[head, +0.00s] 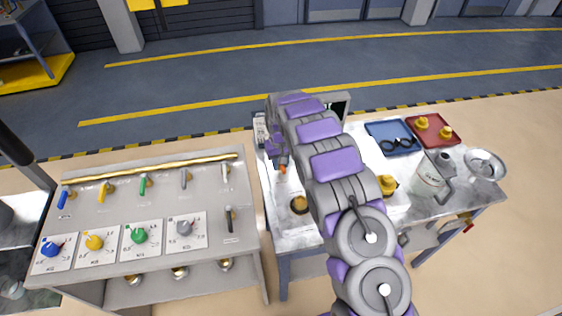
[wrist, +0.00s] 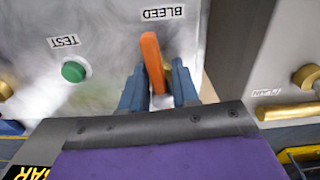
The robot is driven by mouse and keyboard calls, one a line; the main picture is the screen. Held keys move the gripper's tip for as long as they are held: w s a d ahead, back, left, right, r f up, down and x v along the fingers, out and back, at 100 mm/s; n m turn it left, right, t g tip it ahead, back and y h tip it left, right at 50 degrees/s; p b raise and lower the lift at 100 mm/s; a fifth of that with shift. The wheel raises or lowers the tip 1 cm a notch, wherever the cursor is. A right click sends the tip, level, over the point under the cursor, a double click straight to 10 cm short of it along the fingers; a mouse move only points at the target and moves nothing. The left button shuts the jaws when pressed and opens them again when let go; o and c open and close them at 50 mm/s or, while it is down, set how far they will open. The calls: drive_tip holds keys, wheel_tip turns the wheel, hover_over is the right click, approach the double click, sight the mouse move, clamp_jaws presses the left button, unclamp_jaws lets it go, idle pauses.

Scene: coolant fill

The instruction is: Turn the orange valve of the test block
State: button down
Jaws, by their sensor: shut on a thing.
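The orange valve handle (wrist: 151,60) stands out from a metallic panel, the test block (wrist: 105,25), beside an upside-down BLEED label in the wrist view. My gripper (wrist: 157,88) has its two blue fingers on either side of the handle and is shut on it. The handle leans slightly in the picture, its upper end toward the left. In the head view, a small orange tip of the valve (head: 283,170) shows just below my gripper (head: 278,160); my arm hides much of the block.
A green button (wrist: 73,71) labelled TEST is left of my fingers. A brass fitting (wrist: 306,77) is at the right. In the head view, a grey panel (head: 140,255) with coloured knobs and levers stands left. A blue tray (head: 376,130), red tray (head: 418,117) and jug (head: 427,182) are right.

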drive_tip(key=shift+w+a+r+m, duration=0.1)
drive_tip(key=shift+w+r+m, duration=0.15)
drive_tip(key=shift+w+m, duration=0.05)
idle(0.4)
drive_tip(key=c, duration=1.1)
unclamp_jaws()
drive_tip(key=shift+f, duration=0.1)
drive_tip(key=shift+c, duration=0.2)
drive_tip(key=shift+o, duration=1.2)
drive_tip(key=shift+a+f, duration=0.1)
drive_tip(key=shift+f, duration=0.05)
drive_tip(key=shift+s, duration=0.1)
